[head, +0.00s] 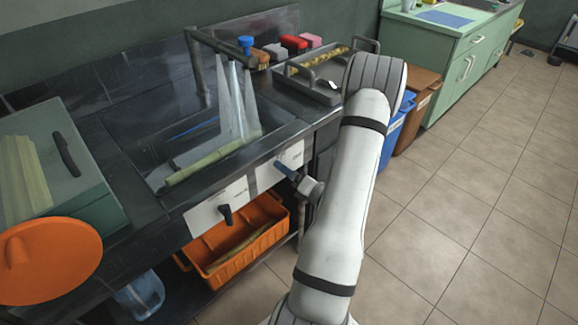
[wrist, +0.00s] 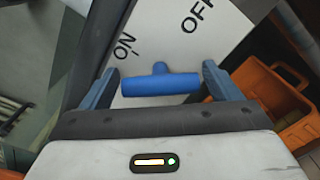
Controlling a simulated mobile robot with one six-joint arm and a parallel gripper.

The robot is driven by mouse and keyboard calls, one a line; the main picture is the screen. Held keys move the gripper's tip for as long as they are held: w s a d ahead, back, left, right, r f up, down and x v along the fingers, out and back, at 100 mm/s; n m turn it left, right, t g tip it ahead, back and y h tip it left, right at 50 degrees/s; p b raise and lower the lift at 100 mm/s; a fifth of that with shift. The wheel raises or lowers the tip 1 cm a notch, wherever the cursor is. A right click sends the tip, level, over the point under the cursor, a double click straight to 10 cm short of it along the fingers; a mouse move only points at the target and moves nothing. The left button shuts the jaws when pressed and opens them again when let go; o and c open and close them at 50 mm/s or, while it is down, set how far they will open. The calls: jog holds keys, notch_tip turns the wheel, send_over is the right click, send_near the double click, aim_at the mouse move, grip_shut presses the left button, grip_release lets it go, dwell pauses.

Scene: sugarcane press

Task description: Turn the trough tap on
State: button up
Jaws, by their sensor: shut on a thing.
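The trough tap has a blue T-shaped handle (wrist: 160,86) in front of a white plate (wrist: 170,28) marked ON at left and OFF at right in the wrist view. My gripper (wrist: 162,72) is shut on this handle, with a finger at each end of the bar. In the head view my gripper (head: 291,173) is at the right white plate (head: 268,172) on the trough front, partly hidden by my wrist. The dark trough (head: 150,178) holds a green cane stalk (head: 212,160). Clear, water-like streams (head: 236,100) hang below the pipe (head: 195,75).
A second plate with a black handle (head: 226,214) is to the left. An orange crate (head: 240,250) stands below on a shelf. A grey tray (head: 312,88), blue and brown bins (head: 420,105) and a green cabinet (head: 450,50) are beyond. The tiled floor at right is clear.

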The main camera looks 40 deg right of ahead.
jog(key=shift+m+p, duration=0.5)
jog(key=shift+m, duration=0.1)
jog(key=o, duration=0.9)
jog(key=shift+c, duration=0.2)
jog(key=shift+s, duration=0.15)
jog(key=s, duration=0.7)
jog(key=shift+s+d+p, duration=0.3)
